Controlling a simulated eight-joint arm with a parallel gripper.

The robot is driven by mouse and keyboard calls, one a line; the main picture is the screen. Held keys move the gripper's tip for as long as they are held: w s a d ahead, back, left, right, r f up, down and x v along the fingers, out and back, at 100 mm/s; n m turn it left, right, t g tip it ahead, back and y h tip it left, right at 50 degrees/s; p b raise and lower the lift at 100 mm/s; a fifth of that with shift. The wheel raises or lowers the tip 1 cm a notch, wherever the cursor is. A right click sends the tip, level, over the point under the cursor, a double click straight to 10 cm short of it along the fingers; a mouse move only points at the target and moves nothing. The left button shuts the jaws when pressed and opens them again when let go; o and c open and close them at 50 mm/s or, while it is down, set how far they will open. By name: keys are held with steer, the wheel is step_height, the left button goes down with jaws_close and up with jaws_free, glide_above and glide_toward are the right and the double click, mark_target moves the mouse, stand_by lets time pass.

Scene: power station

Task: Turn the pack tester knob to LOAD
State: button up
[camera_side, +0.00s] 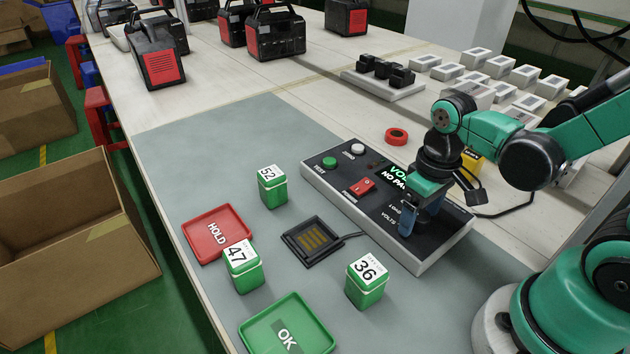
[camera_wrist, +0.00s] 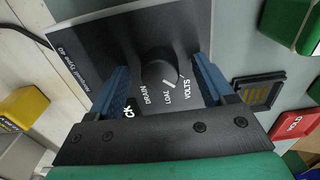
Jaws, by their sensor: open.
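The pack tester (camera_side: 385,205) is a dark-topped box with a white body. Its green display reads partly "VO… NO PA…", the rest hidden by my gripper. In the wrist view the round black knob (camera_wrist: 158,68) has a white mark on its lower right side, near the labels DRAIN, LOAD and VOLTS (camera_wrist: 187,89). I cannot tell exactly which label it points to. My gripper (camera_side: 420,215) is over the tester's right part, pointing down. In the wrist view its blue fingers (camera_wrist: 161,82) are open, one on each side of the knob, with visible gaps. The side view hides the knob.
Green-and-white packs 52 (camera_side: 272,190), 47 (camera_side: 242,270) and 36 (camera_side: 366,285) stand left of the tester. A black contact cradle (camera_side: 312,242), red HOLD tray (camera_side: 200,232) and green OK tray (camera_side: 310,330) lie nearby. A red ring (camera_side: 396,136) lies behind.

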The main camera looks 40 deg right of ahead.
jaws_close()
steer(key=shift+m, duration=0.3)
steer(key=m, duration=0.4)
steer(key=shift+m, duration=2)
